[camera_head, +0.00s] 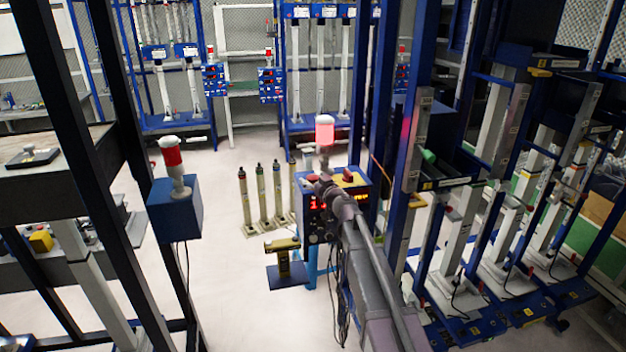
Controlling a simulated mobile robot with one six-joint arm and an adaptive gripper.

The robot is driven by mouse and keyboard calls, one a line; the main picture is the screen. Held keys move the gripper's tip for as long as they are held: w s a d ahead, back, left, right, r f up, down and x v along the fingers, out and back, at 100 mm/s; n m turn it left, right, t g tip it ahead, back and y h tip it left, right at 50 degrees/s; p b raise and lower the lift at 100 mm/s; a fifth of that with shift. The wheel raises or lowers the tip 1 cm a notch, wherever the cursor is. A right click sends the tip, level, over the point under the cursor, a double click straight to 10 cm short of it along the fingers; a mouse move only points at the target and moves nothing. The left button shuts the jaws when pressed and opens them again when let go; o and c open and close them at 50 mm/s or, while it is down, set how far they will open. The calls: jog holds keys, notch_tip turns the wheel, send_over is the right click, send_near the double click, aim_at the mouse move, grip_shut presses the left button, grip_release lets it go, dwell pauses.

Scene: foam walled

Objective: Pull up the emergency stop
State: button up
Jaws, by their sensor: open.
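A blue control box (367,191) stands near the middle, with red lit digits on its front. On its top is a yellow patch, with a red mushroom-shaped button (348,174) at its edge that looks like the emergency stop. Whether the button is pressed in or raised is too small to tell. My arm reaches up from the bottom right, and my gripper (322,187) is at the box, just left of the red button in the picture. The gripper is open; its fingers are small and partly blend with the box. I cannot tell whether it touches anything.
A signal lamp (325,132) rises behind my gripper. Several slim cylinders (262,200) stand left of the box. A blue post (376,100) and racks (500,200) crowd the right. Another lamp box (175,208) stands left.

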grip_shut()
jog(key=shift+r+p, duration=0.75)
jog(key=shift+w, duration=0.1)
grip_release()
jog(key=shift+s, duration=0.2)
jog(key=v, duration=1.1)
jog(key=shift+s+d, duration=0.25)
jog(key=shift+s, duration=0.1)
jog(key=shift+f, duration=0.15)
